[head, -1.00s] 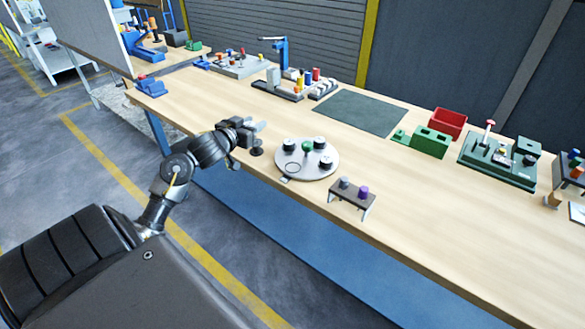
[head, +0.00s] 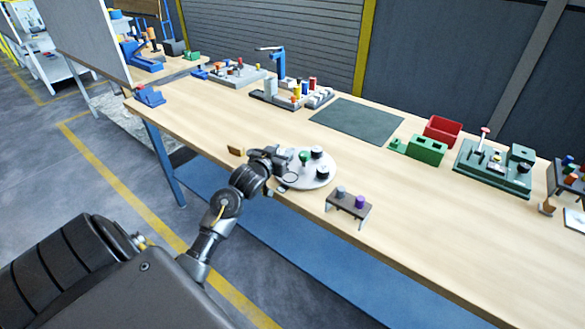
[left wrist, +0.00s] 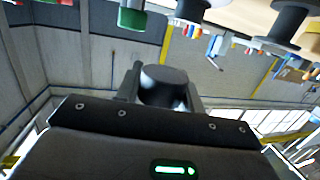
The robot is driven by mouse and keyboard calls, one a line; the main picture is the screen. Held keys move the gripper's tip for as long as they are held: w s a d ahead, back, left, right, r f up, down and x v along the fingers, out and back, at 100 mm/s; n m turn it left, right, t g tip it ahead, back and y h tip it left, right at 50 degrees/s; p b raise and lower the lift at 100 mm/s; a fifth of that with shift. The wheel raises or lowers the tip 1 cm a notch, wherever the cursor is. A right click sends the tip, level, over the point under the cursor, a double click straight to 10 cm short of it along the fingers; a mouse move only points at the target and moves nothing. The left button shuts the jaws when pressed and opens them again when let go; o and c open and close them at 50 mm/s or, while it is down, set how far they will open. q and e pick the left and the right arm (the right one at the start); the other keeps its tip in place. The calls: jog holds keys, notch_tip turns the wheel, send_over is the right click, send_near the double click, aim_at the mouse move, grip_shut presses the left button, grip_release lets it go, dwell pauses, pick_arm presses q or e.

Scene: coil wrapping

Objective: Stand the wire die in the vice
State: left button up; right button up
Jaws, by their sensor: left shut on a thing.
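My left gripper (head: 284,158) is at the left part of the round grey turntable (head: 322,179) and covers some of it. In the left wrist view its two fingers (left wrist: 165,90) are shut on a dark cylinder (left wrist: 163,80), which may be the wire die. In the head view I cannot make out the held piece. A small blue fixture (head: 150,96) at the left end of the bench looks like the vice; its jaws are too small to read. My right gripper is not in view.
The turntable carries black spools (head: 317,152) and a green-topped piece (head: 304,158). A wooden block (head: 235,152) stands left of my gripper. A small stand (head: 348,202) is at the front edge. A dark mat (head: 355,122) lies behind. The bench's left stretch is mostly clear.

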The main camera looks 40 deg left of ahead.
aim_at(293, 174)
pick_arm(q)
jog(key=d+f, duration=0.1)
jog(key=w+f, duration=0.1)
jog(key=d+f, duration=0.1)
jog(key=f, duration=0.1)
jog(key=shift+w+d, duration=0.3)
jog(key=shift+w, duration=0.05)
notch_tip(293, 174, down, 2)
jog(key=shift+w+d+f+p, duration=0.1)
jog(key=shift+d+f+p, duration=0.1)
jog(key=shift+p, duration=1.05)
jog(key=shift+f, duration=0.25)
jog(key=shift+a+f, duration=0.1)
jog(key=shift+f, duration=0.15)
jog(key=o, duration=1.2)
jog(key=shift+c, duration=0.2)
